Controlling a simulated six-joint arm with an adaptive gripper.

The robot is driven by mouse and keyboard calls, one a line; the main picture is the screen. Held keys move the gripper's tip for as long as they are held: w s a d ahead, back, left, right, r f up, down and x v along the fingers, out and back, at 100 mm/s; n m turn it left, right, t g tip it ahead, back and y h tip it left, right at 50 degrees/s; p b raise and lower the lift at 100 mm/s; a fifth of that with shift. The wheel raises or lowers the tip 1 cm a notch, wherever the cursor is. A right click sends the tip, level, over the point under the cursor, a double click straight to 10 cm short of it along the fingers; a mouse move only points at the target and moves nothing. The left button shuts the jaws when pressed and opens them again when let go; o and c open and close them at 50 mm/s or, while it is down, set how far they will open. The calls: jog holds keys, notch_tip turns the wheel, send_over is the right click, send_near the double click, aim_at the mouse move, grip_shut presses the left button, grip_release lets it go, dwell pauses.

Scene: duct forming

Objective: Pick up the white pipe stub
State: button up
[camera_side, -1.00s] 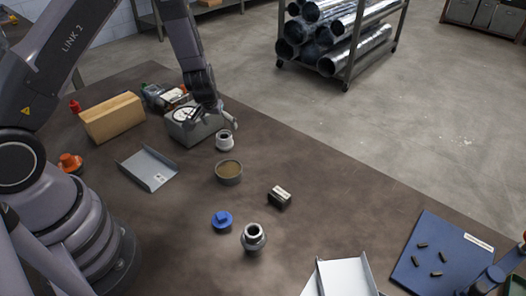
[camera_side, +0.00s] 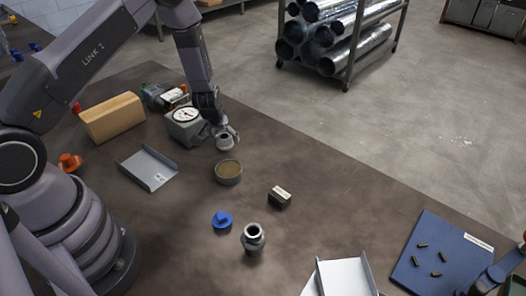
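The white pipe stub (camera_side: 224,143) is a short, pale, open-topped ring standing upright on the brown bench, just right of the gauge box. My gripper (camera_side: 226,134) points down over it, with its fingers apart on either side of the stub. The fingers partly cover its upper part. Whether they touch its wall is too small to tell. The stub appears to rest on the bench.
A grey box with a round dial (camera_side: 186,124) stands close left of my gripper. A round tin (camera_side: 228,173) is just in front of the stub. A black block (camera_side: 280,197), a blue cap (camera_side: 222,220) and a grey fitting (camera_side: 254,238) stand nearer.

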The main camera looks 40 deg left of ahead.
jog(key=c, duration=1)
